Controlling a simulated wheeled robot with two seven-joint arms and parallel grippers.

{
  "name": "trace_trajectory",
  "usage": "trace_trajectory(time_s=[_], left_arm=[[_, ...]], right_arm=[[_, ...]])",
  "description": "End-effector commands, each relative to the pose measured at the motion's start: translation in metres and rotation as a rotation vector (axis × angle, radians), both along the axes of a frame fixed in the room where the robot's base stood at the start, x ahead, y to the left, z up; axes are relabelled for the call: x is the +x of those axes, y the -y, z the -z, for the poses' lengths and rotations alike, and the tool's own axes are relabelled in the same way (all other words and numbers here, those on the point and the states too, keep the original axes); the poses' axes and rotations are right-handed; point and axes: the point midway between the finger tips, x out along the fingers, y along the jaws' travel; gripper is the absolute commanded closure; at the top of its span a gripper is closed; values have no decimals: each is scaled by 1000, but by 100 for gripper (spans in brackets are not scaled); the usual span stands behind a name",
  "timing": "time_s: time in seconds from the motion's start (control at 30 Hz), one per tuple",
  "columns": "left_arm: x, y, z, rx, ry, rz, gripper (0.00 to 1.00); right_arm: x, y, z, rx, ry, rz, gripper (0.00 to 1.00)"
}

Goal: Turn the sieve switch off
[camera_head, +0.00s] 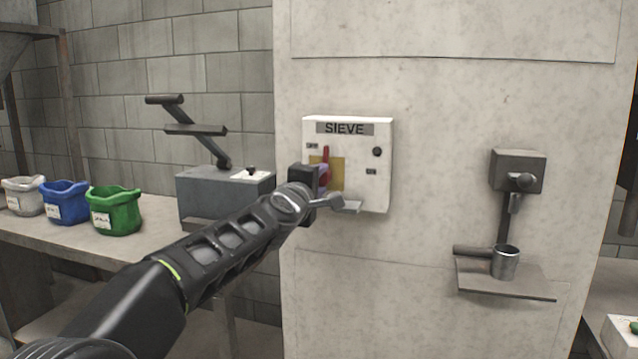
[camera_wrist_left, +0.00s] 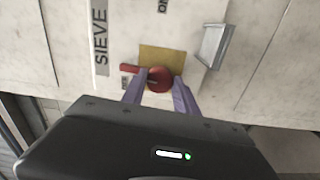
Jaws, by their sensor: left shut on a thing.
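The sieve switch box (camera_head: 348,126) is a white panel labelled SIEVE on a pale concrete wall. It has a yellow plate (camera_head: 337,172) with a red switch handle (camera_head: 326,153), partly hidden behind my left gripper (camera_head: 322,180) in the head view. In the left wrist view the red handle (camera_wrist_left: 130,69) and its round hub (camera_wrist_left: 159,78) sit on the yellow plate (camera_wrist_left: 162,53). The purple fingers of my left gripper (camera_wrist_left: 159,88) are on either side of the hub, shut on it. My right gripper is not in view.
A wall device with a metal cup (camera_head: 506,262) on a shelf is to the right. A table with several bags, one green (camera_head: 115,212), and a grey machine (camera_head: 222,194) stands left.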

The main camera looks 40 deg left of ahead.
Motion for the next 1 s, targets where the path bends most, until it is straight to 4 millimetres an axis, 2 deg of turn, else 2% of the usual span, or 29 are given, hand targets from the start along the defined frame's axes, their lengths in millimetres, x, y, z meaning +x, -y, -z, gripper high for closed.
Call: trace_trajectory(time_s=[0.23,0.67,0.7,0.93,1.0], left_arm=[[0,0,1,-70,23,0,100],[0,0,1,-83,27,0,100],[0,0,1,-83,27,0,62],[0,0,0,-81,27,0,43],[0,0,0,-80,27,0,43]], right_arm=[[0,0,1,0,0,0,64],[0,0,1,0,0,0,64],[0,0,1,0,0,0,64],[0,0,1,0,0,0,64],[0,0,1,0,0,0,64]])
